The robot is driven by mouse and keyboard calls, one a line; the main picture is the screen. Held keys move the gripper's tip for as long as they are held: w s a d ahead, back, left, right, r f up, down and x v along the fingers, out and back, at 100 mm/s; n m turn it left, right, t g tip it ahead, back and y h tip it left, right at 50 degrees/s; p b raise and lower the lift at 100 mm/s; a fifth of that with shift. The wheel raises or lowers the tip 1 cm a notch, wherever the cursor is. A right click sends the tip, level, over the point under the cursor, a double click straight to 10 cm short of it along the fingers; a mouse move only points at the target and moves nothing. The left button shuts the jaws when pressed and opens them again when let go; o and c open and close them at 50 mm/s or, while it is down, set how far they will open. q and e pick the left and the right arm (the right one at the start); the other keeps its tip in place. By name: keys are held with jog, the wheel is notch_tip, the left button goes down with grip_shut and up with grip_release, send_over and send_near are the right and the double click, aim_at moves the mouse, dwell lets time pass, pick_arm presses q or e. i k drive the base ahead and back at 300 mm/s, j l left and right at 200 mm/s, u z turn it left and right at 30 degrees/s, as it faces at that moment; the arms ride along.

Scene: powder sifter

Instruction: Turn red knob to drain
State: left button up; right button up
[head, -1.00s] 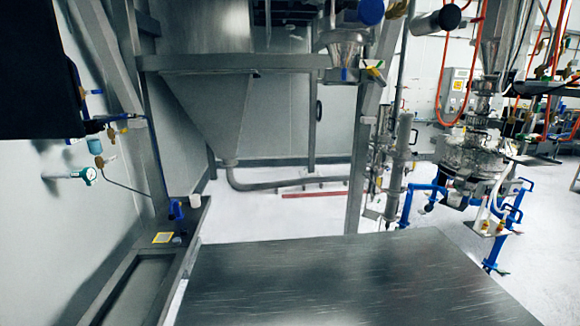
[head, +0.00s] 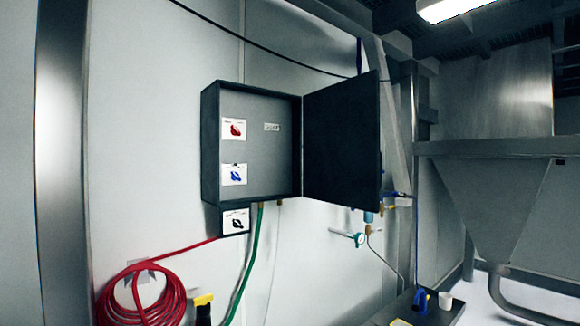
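A red knob (head: 235,129) on a white label plate sits at the upper left inside a dark, open wall box (head: 270,165). A blue knob (head: 236,175) on a similar plate is below it. The box door (head: 342,142) is swung open to the right. The knob's label text is too small to read. Neither of my grippers is in view.
A coiled red hose (head: 145,300) hangs on the wall at lower left, and a green hose (head: 246,268) runs down from the box. A steel hopper (head: 490,200) stands at right.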

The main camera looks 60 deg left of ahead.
aim_at(234, 132)
jog(key=u, duration=2.05)
